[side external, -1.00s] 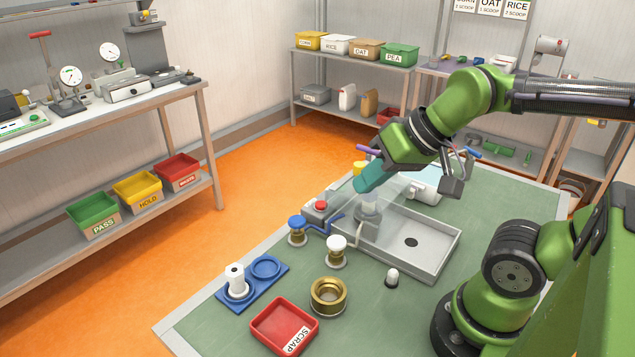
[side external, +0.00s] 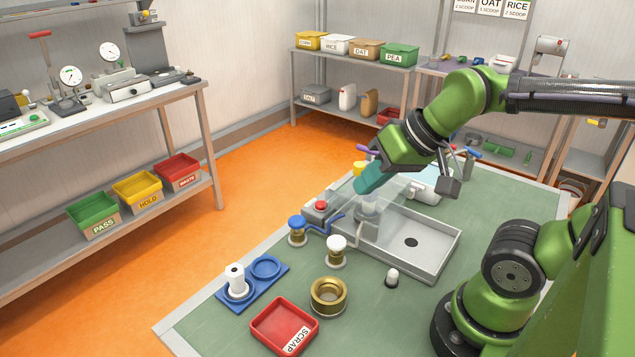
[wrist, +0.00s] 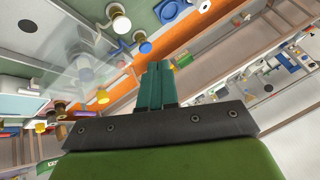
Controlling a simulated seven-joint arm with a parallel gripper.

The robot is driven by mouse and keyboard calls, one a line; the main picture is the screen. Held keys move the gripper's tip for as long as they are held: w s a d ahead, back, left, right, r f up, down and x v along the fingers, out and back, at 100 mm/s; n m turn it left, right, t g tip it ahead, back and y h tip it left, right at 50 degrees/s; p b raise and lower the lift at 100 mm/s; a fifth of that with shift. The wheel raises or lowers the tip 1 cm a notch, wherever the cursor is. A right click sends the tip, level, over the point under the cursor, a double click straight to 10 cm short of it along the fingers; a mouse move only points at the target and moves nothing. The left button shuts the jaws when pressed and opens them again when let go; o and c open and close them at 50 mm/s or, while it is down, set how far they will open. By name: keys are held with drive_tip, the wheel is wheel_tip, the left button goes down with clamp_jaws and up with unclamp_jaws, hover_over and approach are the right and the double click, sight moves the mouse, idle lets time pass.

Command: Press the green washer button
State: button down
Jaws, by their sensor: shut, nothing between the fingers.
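My gripper (side external: 360,189) is shut and empty, its teal fingers pressed together and angled down to the left. In the side view it is over the clear shield (side external: 385,215) beside the metal sink tray (side external: 452,243). I cannot tell whether the fingertips touch anything. The shut fingers also show in the wrist view (wrist: 155,75). No green washer button can be made out in the side view; the gripper hides part of that area.
A red button (side external: 321,205) sits on a grey box left of the shield. Blue-capped (side external: 297,224) and white-capped (side external: 337,246) valves stand near it. A brass ring (side external: 328,297), red scrap tray (side external: 258,327) and blue holder (side external: 252,291) are nearer the front.

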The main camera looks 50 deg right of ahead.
drive_tip(key=w+d+f+n+g+h, duration=0.1)
drive_tip(key=w+d+f+n+g, duration=0.1)
drive_tip(key=w+d, duration=0.7)
drive_tip(key=w+d+f+n+g, duration=0.2)
drive_tip(key=w+d+g, duration=0.3)
drive_tip(key=w+d, duration=0.5)
drive_tip(key=d+f, duration=0.1)
drive_tip(key=d, duration=0.2)
drive_tip(key=shift+w+d+h, duration=0.25)
drive_tip(key=shift+h, duration=0.15)
wheel_tip(320, 180, down, 14)
drive_tip(key=shift+f, duration=0.1)
